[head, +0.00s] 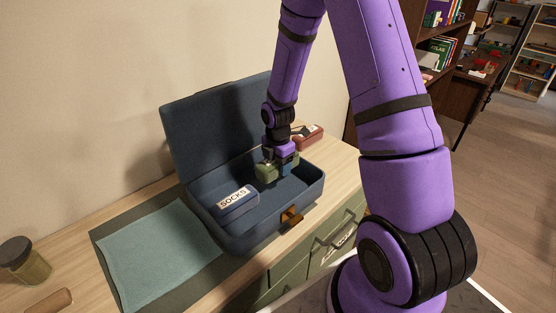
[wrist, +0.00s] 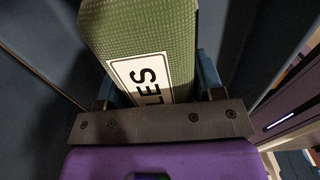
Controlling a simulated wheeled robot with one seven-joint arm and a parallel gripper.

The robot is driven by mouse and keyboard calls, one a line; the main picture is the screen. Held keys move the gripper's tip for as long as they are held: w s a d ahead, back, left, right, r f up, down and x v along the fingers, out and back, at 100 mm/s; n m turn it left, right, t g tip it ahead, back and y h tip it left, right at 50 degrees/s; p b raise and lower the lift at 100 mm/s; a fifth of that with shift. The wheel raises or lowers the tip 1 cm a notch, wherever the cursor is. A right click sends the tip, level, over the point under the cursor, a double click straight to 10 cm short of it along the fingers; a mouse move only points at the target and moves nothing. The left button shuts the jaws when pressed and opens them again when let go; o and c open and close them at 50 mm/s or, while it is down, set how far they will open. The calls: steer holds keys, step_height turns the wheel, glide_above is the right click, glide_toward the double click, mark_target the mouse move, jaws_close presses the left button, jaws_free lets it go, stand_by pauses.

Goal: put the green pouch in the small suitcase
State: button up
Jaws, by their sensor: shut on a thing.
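The small suitcase (head: 257,229) is dark blue and lies open on the wooden dresser top, its lid (head: 215,125) raised against the wall side. My gripper (head: 282,163) is inside the suitcase opening, toward its right half, pointing down. It is shut on the green pouch (head: 268,172), which has a white label partly reading "LES" in the wrist view (wrist: 140,35). The pouch is at about rim height or a little lower; I cannot tell whether it touches the bottom. A blue pouch labelled "SOCKS" (head: 236,199) lies in the left part of the suitcase.
A red pouch (head: 308,137) lies on the dresser behind the suitcase's right side. A teal cloth on a dark mat (head: 160,254) lies left of the suitcase. A jar (head: 25,262) and a brown object (head: 50,301) are at far left. A bookcase stands at right.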

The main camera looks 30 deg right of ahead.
steer(key=shift+f, duration=0.2)
steer(key=o, duration=1.1)
steer(key=shift+r, duration=3.5)
